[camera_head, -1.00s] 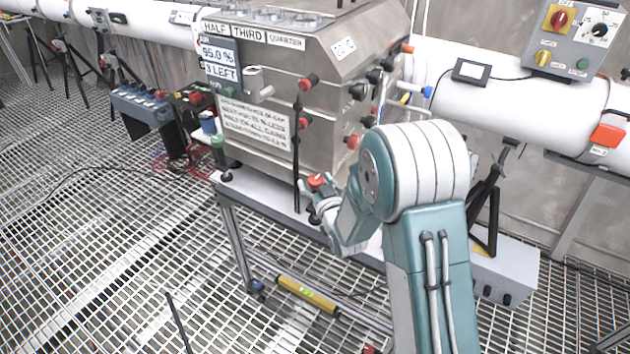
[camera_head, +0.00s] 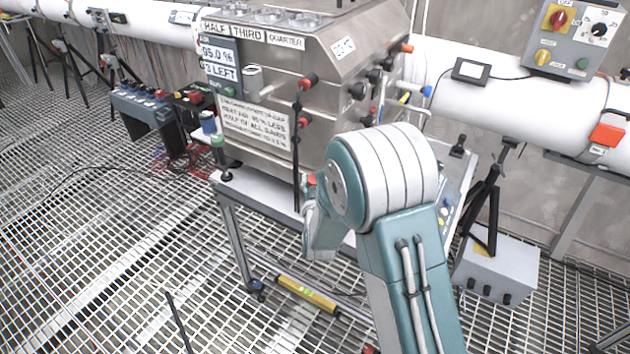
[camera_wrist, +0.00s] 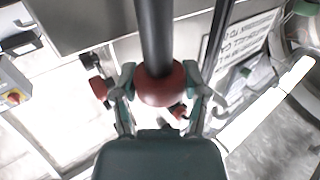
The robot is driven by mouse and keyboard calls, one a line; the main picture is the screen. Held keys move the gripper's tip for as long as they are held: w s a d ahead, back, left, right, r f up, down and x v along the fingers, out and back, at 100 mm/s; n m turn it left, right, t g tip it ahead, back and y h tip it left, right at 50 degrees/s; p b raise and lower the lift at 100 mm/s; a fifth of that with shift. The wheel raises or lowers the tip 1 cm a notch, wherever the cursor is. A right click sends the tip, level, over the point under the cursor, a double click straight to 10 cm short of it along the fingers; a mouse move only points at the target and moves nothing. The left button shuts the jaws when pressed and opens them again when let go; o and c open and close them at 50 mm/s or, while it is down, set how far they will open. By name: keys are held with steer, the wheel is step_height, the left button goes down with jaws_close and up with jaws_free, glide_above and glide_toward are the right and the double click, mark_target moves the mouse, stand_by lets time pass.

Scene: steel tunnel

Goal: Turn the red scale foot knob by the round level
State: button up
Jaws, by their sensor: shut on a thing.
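In the wrist view, my gripper (camera_wrist: 160,86) has one finger on each side of a round red knob (camera_wrist: 160,88) and is shut on it. A thick dark rod (camera_wrist: 155,35) runs from the top of the picture to the knob. In the head view, my gripper (camera_head: 313,200) is at the front edge of the steel machine's table, and my arm hides much of it. A small patch of red (camera_head: 311,180) shows at its tip. I cannot make out a round level, nor confirm that the held knob is the scale foot knob.
The steel machine (camera_head: 270,95) with several knobs stands on a table (camera_head: 262,193). A thin black upright rod (camera_head: 296,160) is close to my gripper. A long yellow level (camera_head: 306,292) lies low under the table. A grey box (camera_head: 495,272) is at the right. Open grating is at the left.

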steer(key=shift+a+m+h, duration=0.1)
steer(key=shift+m+h, duration=0.4)
steer(key=shift+h, duration=0.3)
steer(key=shift+r, duration=0.1)
steer(key=o, duration=1.2)
steer(key=shift+w, duration=0.1)
steer(key=shift+c, duration=0.2)
steer(key=s+a, duration=0.1)
steer(key=s, duration=1.1)
steer(key=shift+f, duration=0.2)
steer(key=shift+a, duration=0.1)
